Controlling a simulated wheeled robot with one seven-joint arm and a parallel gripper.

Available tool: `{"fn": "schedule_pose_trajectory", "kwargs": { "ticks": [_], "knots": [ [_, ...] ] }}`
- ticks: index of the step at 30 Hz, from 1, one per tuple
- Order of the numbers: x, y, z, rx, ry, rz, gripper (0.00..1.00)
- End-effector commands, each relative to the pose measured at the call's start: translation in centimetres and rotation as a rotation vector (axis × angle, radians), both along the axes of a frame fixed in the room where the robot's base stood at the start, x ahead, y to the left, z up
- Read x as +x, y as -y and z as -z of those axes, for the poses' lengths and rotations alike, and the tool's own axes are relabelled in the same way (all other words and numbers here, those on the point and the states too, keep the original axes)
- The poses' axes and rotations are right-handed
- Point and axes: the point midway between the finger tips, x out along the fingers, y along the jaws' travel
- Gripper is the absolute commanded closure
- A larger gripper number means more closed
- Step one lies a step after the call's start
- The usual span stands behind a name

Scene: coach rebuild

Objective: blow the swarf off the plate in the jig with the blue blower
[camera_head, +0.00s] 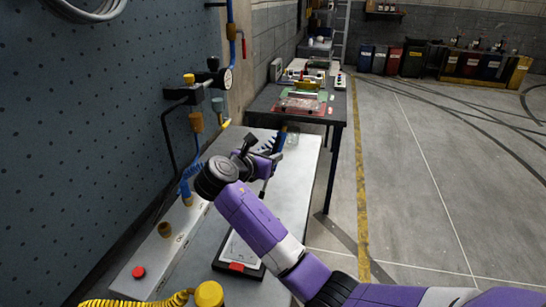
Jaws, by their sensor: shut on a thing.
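My gripper (274,159) is beyond my purple wrist, above the far end of the pale bench. It is shut on a blue tool, which I take to be the blue blower (281,138); its upper part shows past the jaws and points up towards the dark table. My wrist hides the rest of it. Swarf is too small to make out.
The pale bench (296,190) runs along the pegboard wall (80,150). A dark-framed pad (238,267) lies under my arm, and a red button (138,272) is at the left. A blue coiled hose (187,190) hangs by the wall. The floor (420,180) at right is clear.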

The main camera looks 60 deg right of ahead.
Motion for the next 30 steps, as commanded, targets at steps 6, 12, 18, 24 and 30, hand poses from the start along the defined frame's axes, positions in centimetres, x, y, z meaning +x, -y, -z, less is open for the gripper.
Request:
{"fn": "schedule_pose_trajectory", "kwargs": {
  "ticks": [6, 12, 18, 24, 30],
  "knots": [
    [0.2, -0.4, 0.5, -0.002, 0.001, 0.0, 1.0],
    [0.4, -0.8, 0.9, -0.002, 0.002, 0.001, 1.0],
    [0.6, -1.2, 1.3, -0.002, 0.002, 0.0, 1.0],
    [0.8, -1.6, 1.8, -0.001, 0.001, 0.0, 1.0],
    [1.0, -1.9, 2.2, -0.002, 0.001, -0.001, 1.0]
  ]
}}
